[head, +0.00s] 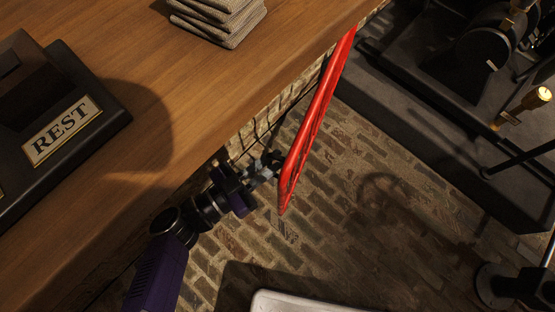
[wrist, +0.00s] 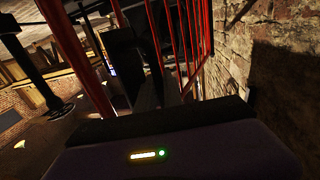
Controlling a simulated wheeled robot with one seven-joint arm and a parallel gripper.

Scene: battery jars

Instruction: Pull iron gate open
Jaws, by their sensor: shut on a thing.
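The iron gate (head: 314,112) shows in the head view as a red frame seen from above. It stands at an angle to the wooden counter's edge, with its near end out over the brick floor. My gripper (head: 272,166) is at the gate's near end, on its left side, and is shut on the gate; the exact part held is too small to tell. In the wrist view the gate's red upright bars (wrist: 190,38) rise beyond the dark gripper body, and the fingertips are hidden there.
The wooden counter (head: 120,170) fills the left, with a REST sign (head: 62,130) and folded cloths (head: 222,22). Brick floor (head: 345,175) is open right of the gate. A dark platform with machinery (head: 440,110) stands farther right. A brick wall (wrist: 262,60) shows in the wrist view.

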